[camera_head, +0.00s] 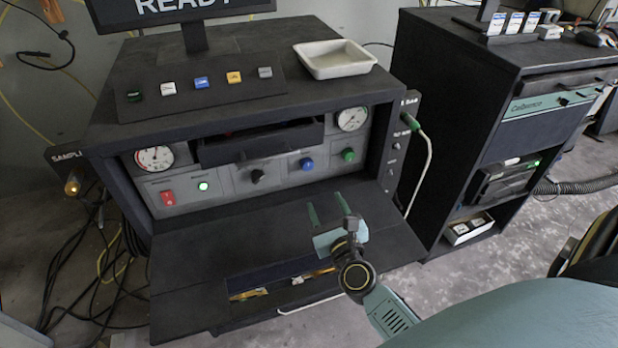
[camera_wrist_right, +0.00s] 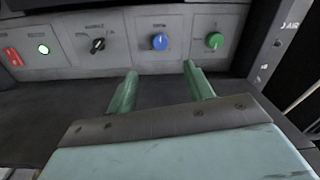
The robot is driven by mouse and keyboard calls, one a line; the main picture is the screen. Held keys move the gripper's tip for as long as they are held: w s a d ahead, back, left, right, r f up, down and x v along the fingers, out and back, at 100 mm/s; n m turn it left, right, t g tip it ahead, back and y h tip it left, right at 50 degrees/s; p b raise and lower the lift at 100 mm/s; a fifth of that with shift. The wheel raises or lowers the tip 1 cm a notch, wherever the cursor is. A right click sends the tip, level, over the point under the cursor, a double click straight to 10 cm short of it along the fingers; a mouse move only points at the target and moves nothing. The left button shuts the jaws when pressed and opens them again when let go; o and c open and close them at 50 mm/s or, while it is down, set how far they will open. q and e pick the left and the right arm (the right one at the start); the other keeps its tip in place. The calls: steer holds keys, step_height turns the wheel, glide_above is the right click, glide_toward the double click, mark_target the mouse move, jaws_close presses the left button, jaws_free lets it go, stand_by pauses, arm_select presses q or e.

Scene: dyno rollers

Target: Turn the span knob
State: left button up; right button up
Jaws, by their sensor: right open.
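A blue knob (camera_head: 307,163) and a green knob (camera_head: 348,155) sit on the right half of the grey front panel, with a black selector knob (camera_head: 258,176) to their left. Their labels are too small to read, so I cannot tell which is the span knob. My right gripper (camera_head: 326,203) is open and empty over the fold-down shelf, in front of and below the knobs. In the right wrist view its fingers (camera_wrist_right: 160,70) point at the panel, with the blue knob (camera_wrist_right: 160,41) ahead between them and the green knob (camera_wrist_right: 214,40) ahead to the right. Nothing touches the knobs.
The open shelf (camera_head: 200,262) extends below the panel. A red switch (camera_head: 168,198) and lit green button (camera_head: 203,187) are on the panel's left. An open drawer (camera_head: 260,146) juts out above the knobs. A white tray (camera_head: 335,60) stands on top. A second cabinet (camera_head: 455,110) is at right.

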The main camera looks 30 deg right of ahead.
mark_target(309, 166)
steer(key=x, duration=1.3)
steer(key=shift+w+f, duration=0.1)
steer(key=shift+w, duration=0.1)
steer(key=c, duration=1)
